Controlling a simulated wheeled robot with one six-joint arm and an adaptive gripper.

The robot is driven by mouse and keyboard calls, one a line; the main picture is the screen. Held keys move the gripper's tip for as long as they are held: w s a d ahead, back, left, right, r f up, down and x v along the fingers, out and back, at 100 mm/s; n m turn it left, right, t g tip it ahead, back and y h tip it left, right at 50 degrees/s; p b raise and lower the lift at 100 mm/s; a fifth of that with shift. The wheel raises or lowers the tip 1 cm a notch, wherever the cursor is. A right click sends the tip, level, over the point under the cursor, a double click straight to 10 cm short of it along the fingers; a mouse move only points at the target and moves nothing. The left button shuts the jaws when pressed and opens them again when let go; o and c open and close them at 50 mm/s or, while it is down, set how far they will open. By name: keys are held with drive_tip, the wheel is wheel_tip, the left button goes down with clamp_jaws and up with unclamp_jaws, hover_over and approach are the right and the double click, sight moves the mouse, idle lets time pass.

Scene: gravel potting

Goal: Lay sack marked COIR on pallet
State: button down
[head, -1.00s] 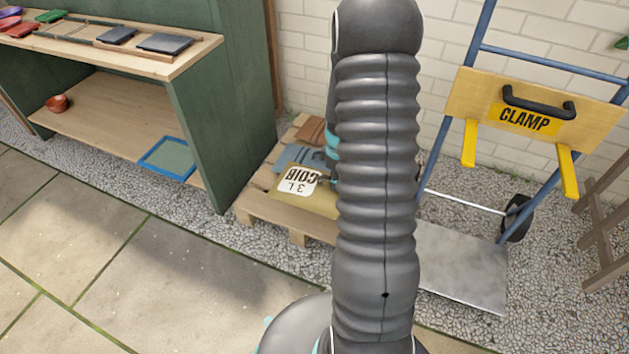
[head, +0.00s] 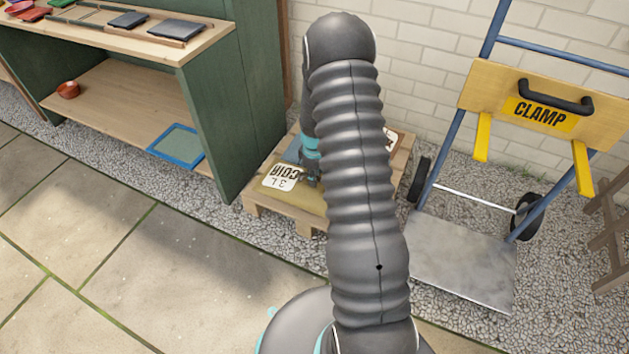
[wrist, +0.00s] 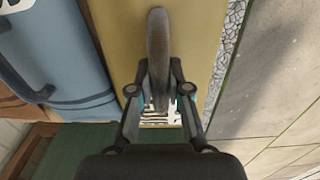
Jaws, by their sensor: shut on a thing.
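The COIR sack (head: 283,177) is ochre with a white label, at the pallet's left front part in the head view. It lies flat over the pallet (head: 264,212); whether it touches is hard to tell. My gripper (head: 312,178) is at the sack's top, partly hidden by my arm. In the wrist view my gripper (wrist: 158,88) is shut on a dark raised grip in the middle of the ochre sack (wrist: 195,45). A blue sack (wrist: 60,50) lies beside it on the left in that view.
A green shelf unit (head: 235,100) stands close to the pallet's left, with a blue-rimmed tray (head: 176,146) on its lower board. A hand truck with a CLAMP board (head: 540,112) stands at the right. Paving in front is clear.

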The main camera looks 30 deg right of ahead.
drive_tip(key=shift+f, duration=0.65)
drive_tip(key=shift+f, duration=0.2)
drive_tip(key=c, duration=1.1)
unclamp_jaws()
drive_tip(key=shift+r, duration=0.1)
